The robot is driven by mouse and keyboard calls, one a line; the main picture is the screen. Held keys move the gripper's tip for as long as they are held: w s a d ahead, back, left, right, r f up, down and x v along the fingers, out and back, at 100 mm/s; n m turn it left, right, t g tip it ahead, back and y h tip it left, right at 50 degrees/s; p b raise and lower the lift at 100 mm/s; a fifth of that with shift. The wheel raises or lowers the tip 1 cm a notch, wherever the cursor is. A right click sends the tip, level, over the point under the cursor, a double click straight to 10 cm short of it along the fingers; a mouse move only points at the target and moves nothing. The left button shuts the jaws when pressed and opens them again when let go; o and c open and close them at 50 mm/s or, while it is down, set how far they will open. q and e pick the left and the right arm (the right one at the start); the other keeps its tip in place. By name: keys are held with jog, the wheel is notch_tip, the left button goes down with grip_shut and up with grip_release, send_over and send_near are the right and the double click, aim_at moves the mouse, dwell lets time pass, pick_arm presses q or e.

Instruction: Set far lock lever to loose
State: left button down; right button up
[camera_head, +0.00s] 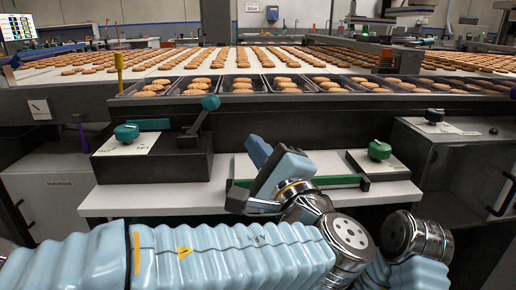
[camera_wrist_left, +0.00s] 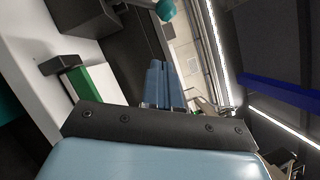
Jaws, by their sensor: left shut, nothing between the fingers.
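A black lever with a teal ball end (camera_head: 210,102) rises from the black box left of centre in the head view, tilted up to the right. A teal knob (camera_head: 126,132) sits on a white label at that box's left. Which part is the far lock lever I cannot tell for sure. My left gripper (camera_head: 268,158) is shut and empty, right of the lever and apart from it, above the white shelf. In the left wrist view its blue fingers (camera_wrist_left: 164,85) are together, and a teal part (camera_wrist_left: 165,9) shows beyond them. My right gripper is not in view.
A green bar (camera_head: 335,181) with black ends lies on the white shelf (camera_head: 112,202), partly behind my left gripper. A green knob (camera_head: 379,150) stands to its right. Black trays of biscuits (camera_head: 242,86) line the conveyor edge behind. A black knob (camera_head: 434,115) is far right.

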aim_at(201, 118)
pick_arm(q)
jog(key=x, duration=0.6)
jog(key=shift+p, duration=0.3)
jog(key=a, duration=0.1)
jog(key=w+a+r, duration=0.1)
jog(key=a+r, duration=0.1)
jog(key=shift+w+a, duration=0.1)
jog(key=shift+w, duration=0.25)
jog(key=shift+a+r+n, duration=0.2)
jog(key=shift+n, duration=0.2)
